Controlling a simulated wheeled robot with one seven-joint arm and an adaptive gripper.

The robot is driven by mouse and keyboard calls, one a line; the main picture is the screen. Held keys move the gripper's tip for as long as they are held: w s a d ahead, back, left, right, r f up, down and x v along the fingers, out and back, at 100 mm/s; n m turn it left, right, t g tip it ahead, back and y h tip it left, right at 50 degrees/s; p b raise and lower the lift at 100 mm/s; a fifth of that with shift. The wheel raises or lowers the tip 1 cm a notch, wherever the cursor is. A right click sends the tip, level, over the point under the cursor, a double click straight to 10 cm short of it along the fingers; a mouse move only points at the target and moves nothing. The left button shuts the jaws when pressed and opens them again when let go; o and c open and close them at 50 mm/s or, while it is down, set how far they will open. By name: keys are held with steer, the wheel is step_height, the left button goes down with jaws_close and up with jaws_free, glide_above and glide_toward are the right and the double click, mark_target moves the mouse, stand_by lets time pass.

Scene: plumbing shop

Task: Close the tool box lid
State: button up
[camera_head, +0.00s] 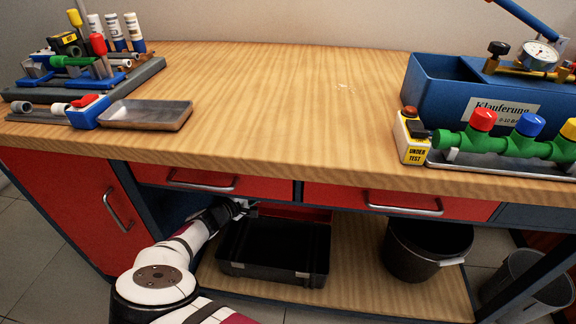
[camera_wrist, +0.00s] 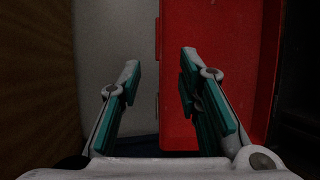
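The tool box is a black open-topped bin (camera_head: 272,262) on the lower shelf under the workbench, with two light latches on its front. Its red lid (camera_head: 295,213) stands open at the back, partly hidden under the drawers. My gripper (camera_head: 243,205) is at the box's back left corner, close to the lid. In the wrist view my gripper (camera_wrist: 159,70) is open with nothing between its pads. The red lid (camera_wrist: 215,75) fills the right half there, its side edge lying between the fingertips in the picture. I cannot tell whether a finger touches it.
A black bucket (camera_head: 412,262) stands right of the box on the wooden shelf (camera_head: 350,285). Red drawers with metal handles (camera_head: 405,205) hang close above. The benchtop (camera_head: 290,110) carries a metal tray (camera_head: 147,115), a blue bin (camera_head: 433,83) and a green valve assembly (camera_head: 510,146).

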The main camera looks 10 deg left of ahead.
steer(key=b+x, duration=0.3)
steer(key=x, duration=1)
steer(key=shift+w+d+b, duration=0.15)
steer(key=shift+w+b, duration=0.1)
steer(key=shift+b, duration=0.1)
jaws_close()
